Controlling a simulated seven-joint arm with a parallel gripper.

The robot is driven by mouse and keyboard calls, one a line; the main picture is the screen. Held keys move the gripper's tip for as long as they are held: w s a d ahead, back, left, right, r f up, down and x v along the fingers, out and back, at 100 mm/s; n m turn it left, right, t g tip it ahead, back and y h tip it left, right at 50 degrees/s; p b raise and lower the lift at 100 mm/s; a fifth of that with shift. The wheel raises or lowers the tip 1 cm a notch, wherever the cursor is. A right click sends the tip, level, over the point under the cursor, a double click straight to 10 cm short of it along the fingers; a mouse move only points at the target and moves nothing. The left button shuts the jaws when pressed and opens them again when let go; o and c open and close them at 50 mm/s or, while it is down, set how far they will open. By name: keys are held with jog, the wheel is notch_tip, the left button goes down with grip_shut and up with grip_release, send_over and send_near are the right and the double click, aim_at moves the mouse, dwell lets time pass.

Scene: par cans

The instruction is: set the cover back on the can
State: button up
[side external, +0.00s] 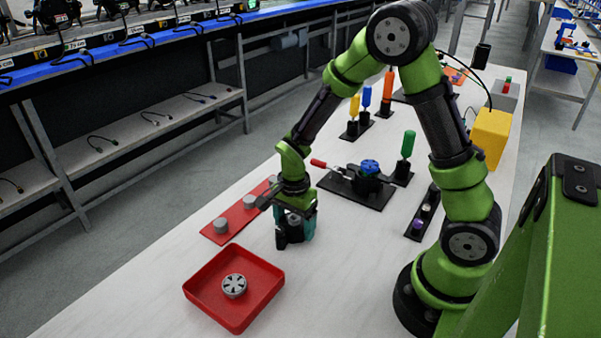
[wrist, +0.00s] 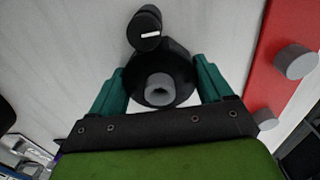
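My gripper (side external: 294,238) points down near the middle of the white table in the side view. In the wrist view its teal fingers (wrist: 160,82) stand on either side of a round black body (wrist: 182,77), which looks like the can. A grey cylinder with a dark hollow (wrist: 159,89) sits at its centre. The fingers hide the body's sides, so I cannot tell whether they press on it or stand just clear. A grey round slotted piece (side external: 234,286), possibly the cover, lies in the red tray (side external: 200,297), apart from my gripper.
A black knob with a white mark (wrist: 145,27) shows beside the round body. A red mat (side external: 216,239) with grey cylinders (side external: 221,225) lies behind the tray. Beyond are a black fixture with a red handle (side external: 319,163), several coloured upright handles (side external: 408,143) and a yellow block (side external: 490,138).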

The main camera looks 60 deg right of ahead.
jog(key=c, duration=0.5)
jog(key=shift+o, duration=0.2)
jog(key=shift+r, duration=0.15)
jog(key=shift+r, duration=2.9)
jog(key=s+d+r+m, duration=0.1)
jog(key=d+r+m, duration=0.2)
jog(key=d+m, duration=0.7)
notch_tip(320, 180, up, 5)
jog(key=m, duration=0.8)
send_over(370, 164)
jog(key=shift+f, duration=3.5)
